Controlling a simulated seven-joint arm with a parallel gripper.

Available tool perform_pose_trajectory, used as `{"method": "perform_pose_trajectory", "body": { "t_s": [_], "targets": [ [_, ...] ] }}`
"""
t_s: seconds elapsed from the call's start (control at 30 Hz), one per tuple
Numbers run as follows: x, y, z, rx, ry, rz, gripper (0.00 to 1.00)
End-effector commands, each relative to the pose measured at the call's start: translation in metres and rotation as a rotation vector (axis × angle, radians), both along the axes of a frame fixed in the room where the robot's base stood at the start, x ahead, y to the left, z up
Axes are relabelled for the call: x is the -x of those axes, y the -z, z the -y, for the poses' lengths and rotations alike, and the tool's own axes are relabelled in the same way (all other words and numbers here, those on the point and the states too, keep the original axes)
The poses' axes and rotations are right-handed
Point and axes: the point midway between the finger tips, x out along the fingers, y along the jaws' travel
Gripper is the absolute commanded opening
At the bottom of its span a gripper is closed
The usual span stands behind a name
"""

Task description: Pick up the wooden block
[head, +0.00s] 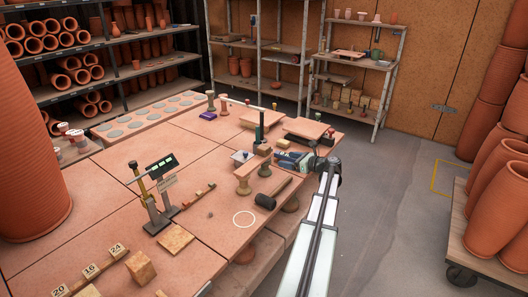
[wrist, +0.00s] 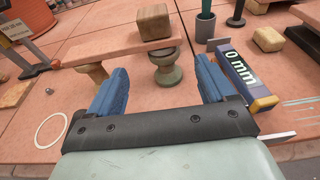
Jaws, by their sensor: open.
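A wooden block (head: 262,150) sits on the end of a raised clay plank (head: 250,165). In the wrist view this block (wrist: 153,24) shows ahead of my fingers, on the plank (wrist: 125,52). A second wooden block (wrist: 268,39) lies farther right, and also shows in the head view (head: 283,143). My gripper (head: 288,160) is open, with blue fingers. In the wrist view its fingers (wrist: 160,66) are spread with nothing held between them, short of the block.
Squat pedestals (wrist: 166,66) hold up the plank. A box marked "0 mm" (wrist: 240,72) is beside my right finger. A dark mallet (head: 268,198) and white ring (head: 244,219) lie nearer the front.

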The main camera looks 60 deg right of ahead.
Motion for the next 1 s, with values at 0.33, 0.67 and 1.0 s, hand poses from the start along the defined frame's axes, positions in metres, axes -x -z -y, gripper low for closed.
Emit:
{"method": "perform_pose_trajectory", "body": {
  "t_s": [0.33, 0.67, 1.0],
  "targets": [
    [-0.041, -0.019, -0.003, 0.006, -0.008, 0.074, 0.83],
    [-0.091, -0.011, -0.003, 0.006, -0.007, 0.072, 0.83],
    [-0.106, -0.008, -0.003, 0.006, -0.005, 0.071, 0.83]
  ]
}}
